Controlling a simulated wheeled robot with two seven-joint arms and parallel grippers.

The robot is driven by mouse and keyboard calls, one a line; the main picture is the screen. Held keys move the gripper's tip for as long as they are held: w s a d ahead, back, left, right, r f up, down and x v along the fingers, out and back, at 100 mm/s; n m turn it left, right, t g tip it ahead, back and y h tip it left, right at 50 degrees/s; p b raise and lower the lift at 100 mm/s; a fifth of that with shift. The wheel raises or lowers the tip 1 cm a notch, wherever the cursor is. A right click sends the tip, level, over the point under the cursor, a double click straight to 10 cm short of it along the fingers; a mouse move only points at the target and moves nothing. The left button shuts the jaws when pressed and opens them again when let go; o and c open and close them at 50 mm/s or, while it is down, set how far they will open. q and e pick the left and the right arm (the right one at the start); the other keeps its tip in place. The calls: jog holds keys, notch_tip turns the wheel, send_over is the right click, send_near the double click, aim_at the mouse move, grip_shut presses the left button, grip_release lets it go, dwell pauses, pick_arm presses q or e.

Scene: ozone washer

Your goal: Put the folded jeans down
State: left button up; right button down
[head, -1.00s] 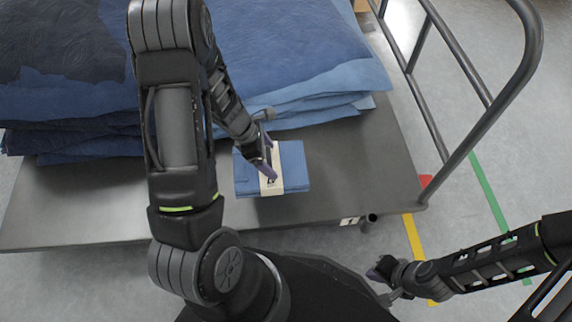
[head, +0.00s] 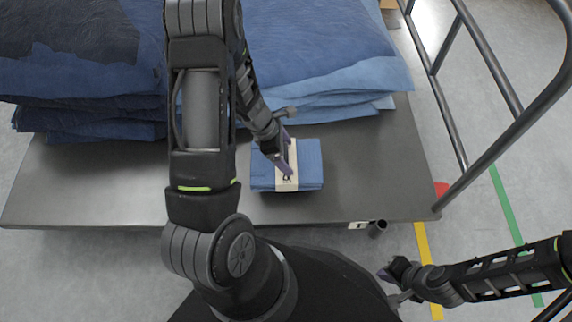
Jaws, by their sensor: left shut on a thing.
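The folded jeans (head: 309,163) are a flat blue bundle with a cream paper band (head: 288,181) around it. They are over the front part of the grey cart platform (head: 380,168), in front of the large denim stacks. They look level; I cannot tell whether they rest on the platform or hang just above it. My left gripper (head: 287,164) is shut on the jeans at the band, coming from the upper left. My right gripper (head: 385,274) is low at the right, away from the jeans, and its fingers are too small and dark to read.
Tall stacks of blue denim (head: 320,50) fill the back of the platform, close behind the jeans. A grey tube handrail (head: 500,90) rises at the cart's right end. The platform is bare right of the jeans. Yellow (head: 426,262) and green tape marks the floor.

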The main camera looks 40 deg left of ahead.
pick_arm(q)
jog(key=shift+f+b, duration=1.35)
jog(key=shift+f, duration=1.1)
jog(key=o, duration=1.9)
jog(key=shift+f, duration=0.1)
